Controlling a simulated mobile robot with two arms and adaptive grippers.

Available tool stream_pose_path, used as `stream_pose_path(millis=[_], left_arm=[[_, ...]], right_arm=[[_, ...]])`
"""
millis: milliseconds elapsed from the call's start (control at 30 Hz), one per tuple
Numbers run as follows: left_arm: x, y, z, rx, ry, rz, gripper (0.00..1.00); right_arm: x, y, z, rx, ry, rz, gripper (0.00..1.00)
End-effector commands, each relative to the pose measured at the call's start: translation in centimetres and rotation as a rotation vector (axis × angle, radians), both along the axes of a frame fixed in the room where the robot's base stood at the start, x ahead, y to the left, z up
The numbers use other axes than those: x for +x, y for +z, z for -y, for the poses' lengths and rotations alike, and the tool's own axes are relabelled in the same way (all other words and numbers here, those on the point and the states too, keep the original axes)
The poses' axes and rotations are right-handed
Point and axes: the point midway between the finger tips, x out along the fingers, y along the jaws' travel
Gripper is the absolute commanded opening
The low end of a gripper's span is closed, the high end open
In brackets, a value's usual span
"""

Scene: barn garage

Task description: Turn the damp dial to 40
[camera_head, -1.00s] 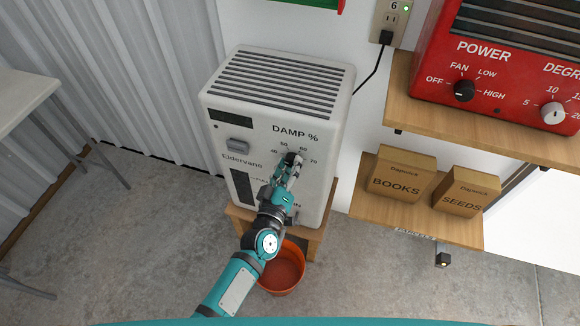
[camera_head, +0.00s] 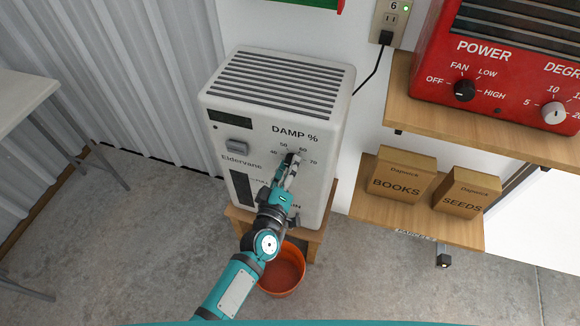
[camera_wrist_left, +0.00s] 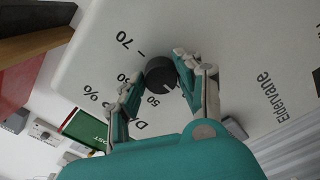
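The white dehumidifier (camera_head: 322,180) carries a round black damp dial (camera_head: 290,158), which also shows in the left wrist view (camera_wrist_left: 160,73). In that wrist view the dial's white mark points towards the side of the printed 50, away from the 70; the 40 is not visible there. My left gripper (camera_head: 288,164) is at the dial, its fingers apart on either side of it in the wrist view (camera_wrist_left: 158,68). One finger overlaps the dial's edge; a small gap shows at the other. I cannot tell whether either presses on it. My right gripper is not in view.
The dehumidifier stands on a small wooden stool (camera_head: 318,236) with an orange bucket (camera_head: 283,276) at its foot. To the right are wooden shelves (camera_head: 395,215) with two cardboard boxes (camera_head: 400,178) and a red heater (camera_head: 520,75). A table (camera_head: 22,95) stands at the left.

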Motion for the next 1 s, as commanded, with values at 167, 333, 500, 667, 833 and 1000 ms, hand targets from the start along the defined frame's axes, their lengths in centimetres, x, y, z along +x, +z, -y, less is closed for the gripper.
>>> stream_pose_path(millis=[167, 333, 500, 667, 833, 1000], left_arm=[[0.0, -0.1, -0.1, 0.001, 0.001, -0.002, 0.58], [0.0, 0.0, 0.0, 0.001, 0.000, -0.001, 0.58], [-0.4, -0.1, -0.2, 0.002, 0.000, -0.002, 0.58], [-2.7, -0.2, -0.9, 0.001, 0.000, -0.003, 0.58], [-6.3, -0.2, -2.1, 0.002, -0.001, -0.004, 0.58], [-9.3, -0.2, -3.1, 0.003, -0.001, -0.004, 0.58]], right_arm=[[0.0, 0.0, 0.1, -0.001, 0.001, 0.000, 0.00], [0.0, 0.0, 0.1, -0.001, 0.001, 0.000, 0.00], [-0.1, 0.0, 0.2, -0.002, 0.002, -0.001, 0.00], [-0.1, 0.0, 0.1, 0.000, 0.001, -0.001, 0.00], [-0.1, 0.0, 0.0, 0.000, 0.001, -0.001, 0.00], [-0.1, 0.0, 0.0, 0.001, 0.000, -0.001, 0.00]])
